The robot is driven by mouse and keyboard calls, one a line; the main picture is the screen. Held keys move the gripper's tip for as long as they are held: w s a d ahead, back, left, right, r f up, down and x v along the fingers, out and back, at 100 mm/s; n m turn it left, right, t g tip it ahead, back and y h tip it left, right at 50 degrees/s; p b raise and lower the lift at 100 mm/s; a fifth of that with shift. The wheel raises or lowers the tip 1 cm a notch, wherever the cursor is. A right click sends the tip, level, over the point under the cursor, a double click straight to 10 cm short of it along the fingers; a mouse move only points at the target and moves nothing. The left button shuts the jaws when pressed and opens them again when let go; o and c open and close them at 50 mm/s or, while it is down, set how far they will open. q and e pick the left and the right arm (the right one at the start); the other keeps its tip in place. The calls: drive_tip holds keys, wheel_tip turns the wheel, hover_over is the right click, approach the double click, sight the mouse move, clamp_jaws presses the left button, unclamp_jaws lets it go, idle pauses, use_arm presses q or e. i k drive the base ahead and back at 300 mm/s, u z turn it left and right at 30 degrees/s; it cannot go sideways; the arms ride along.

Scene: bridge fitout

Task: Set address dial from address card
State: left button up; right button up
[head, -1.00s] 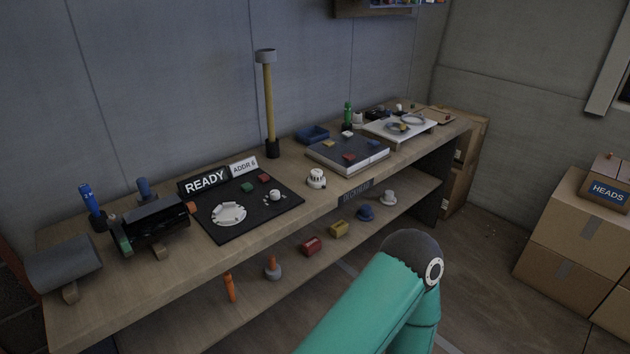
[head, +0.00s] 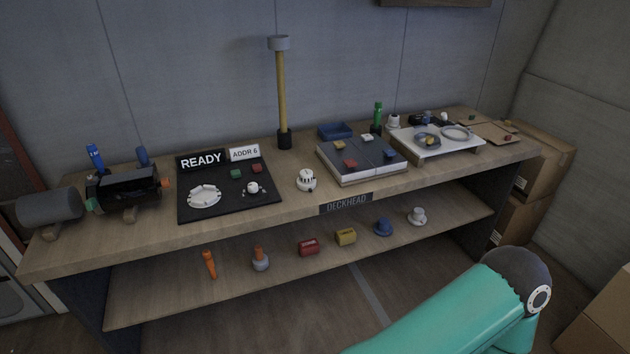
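The address card (head: 244,153) reads "ADDR 6" and stands at the back of a black mat (head: 228,203) on the bench, beside a "READY" sign (head: 201,160). A small white knob-like part (head: 252,188) on the mat may be the address dial; its setting is too small to read. A white round base (head: 204,196) lies at the mat's left, with a green block (head: 235,174) and a red block (head: 257,168) behind. A white detector-like head (head: 306,180) stands on the bench right of the mat. Neither gripper shows; only a green link of my arm is at lower right.
The wooden bench (head: 150,237) has a lower shelf with several small parts. A tall yellow pole (head: 283,98) stands behind the mat. A grey panel box (head: 362,175) and a white tray (head: 437,153) are to the right. Cardboard boxes (head: 548,165) stand at far right.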

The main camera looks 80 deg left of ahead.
sight(253, 188)
drive_tip(key=z, duration=0.3)
drive_tip(key=i, duration=0.55)
drive_tip(key=u, duration=2.05)
drive_tip(key=i, duration=0.25)
drive_tip(key=u, duration=2.35)
drive_tip(key=k, duration=0.4)
drive_tip(key=u, duration=0.3)
drive_tip(key=i, duration=1.5)
drive_tip(key=z, duration=0.4)
